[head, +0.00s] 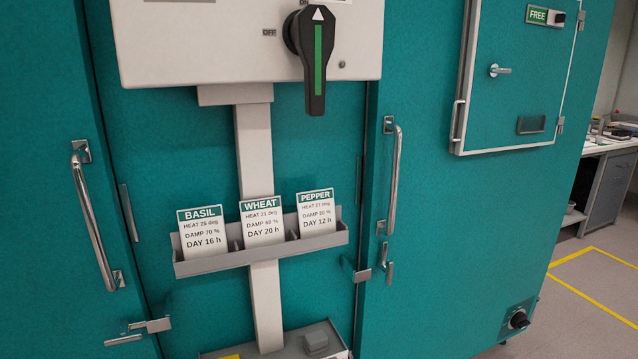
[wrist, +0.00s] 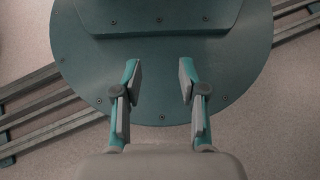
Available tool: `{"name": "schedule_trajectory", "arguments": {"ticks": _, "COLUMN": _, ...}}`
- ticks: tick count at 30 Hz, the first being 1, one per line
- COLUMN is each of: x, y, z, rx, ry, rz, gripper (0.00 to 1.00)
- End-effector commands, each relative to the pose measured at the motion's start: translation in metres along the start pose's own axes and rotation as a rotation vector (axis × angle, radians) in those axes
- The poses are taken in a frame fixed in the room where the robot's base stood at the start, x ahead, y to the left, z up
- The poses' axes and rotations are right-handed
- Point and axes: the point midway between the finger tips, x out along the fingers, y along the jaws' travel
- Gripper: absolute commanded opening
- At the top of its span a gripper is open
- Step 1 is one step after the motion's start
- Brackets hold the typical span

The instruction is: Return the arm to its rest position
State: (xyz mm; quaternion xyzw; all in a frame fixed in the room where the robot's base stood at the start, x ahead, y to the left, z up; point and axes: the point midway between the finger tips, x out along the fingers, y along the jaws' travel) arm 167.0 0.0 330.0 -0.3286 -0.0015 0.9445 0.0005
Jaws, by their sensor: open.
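My gripper (wrist: 158,85) shows in the wrist view with its two fingers apart and nothing between them. It hangs over my own round teal base, with the floor around it. My gripper and arm are not in the head view, so how the arm is folded cannot be told from there.
The head view shows teal chambers with a grey card rack (head: 264,255) holding three cards, BASIL, WHEAT and PEPPER. A black rotary switch (head: 317,60) is above, and a small door (head: 512,75) marked FREE is at right. Rails (wrist: 40,105) cross the floor. Yellow lines (head: 590,290) mark open floor at right.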

Motion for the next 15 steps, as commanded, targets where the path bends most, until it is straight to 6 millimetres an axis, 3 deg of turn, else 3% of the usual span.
{"name": "schedule_trajectory", "arguments": {"ticks": 1, "x": -0.02, "y": 0.0, "z": 0.019, "rx": 0.0, "ry": 0.03, "rz": 0.0, "gripper": 0.42}}
{"name": "schedule_trajectory", "arguments": {"ticks": 9, "x": -0.071, "y": 0.0, "z": 0.042, "rx": 0.003, "ry": 0.196, "rz": 0.001, "gripper": 0.42}}
{"name": "schedule_trajectory", "arguments": {"ticks": 15, "x": -0.096, "y": 0.0, "z": 0.05, "rx": 0.004, "ry": 0.28, "rz": 0.001, "gripper": 0.42}}
